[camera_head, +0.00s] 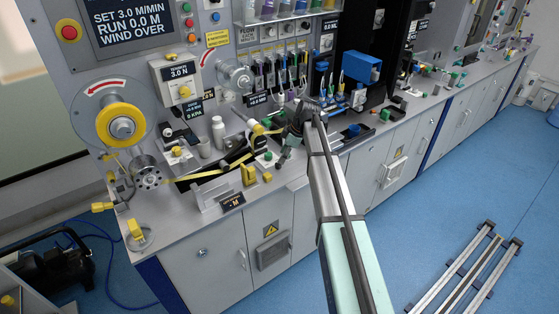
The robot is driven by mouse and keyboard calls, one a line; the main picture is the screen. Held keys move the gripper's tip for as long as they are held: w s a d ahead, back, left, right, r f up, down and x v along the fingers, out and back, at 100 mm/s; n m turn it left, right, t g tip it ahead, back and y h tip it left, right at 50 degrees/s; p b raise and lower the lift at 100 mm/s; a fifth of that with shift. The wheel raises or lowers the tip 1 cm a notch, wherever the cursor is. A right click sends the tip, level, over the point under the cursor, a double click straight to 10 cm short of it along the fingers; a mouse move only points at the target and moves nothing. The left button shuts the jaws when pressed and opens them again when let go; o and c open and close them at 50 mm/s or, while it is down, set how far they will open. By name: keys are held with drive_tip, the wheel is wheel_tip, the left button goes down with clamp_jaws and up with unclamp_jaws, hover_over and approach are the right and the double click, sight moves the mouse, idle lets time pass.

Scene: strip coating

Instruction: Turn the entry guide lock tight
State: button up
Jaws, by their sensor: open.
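My gripper (284,155) is above the bench near the middle of the picture, reaching down and to the left. It is open, and I see nothing between its fingers. A green knob (267,156) is just left of the fingertips, apart from them as far as I can tell. A yellow strip (210,174) runs from the left across the bench toward a yellow curved piece (258,129) beside my gripper. The entry guide lock is too small to pick out for certain among these fittings. My gripper and arm hide part of the bench behind them.
A yellow reel (121,124) is on the panel at the left. Yellow blocks (249,174) and a clear stand (213,195) are near the bench's front edge. The blue floor in front is mostly free.

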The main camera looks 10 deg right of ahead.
sight(278, 166)
drive_tip(key=shift+p+x, duration=0.35)
drive_tip(key=shift+x, duration=1.95)
clamp_jaws()
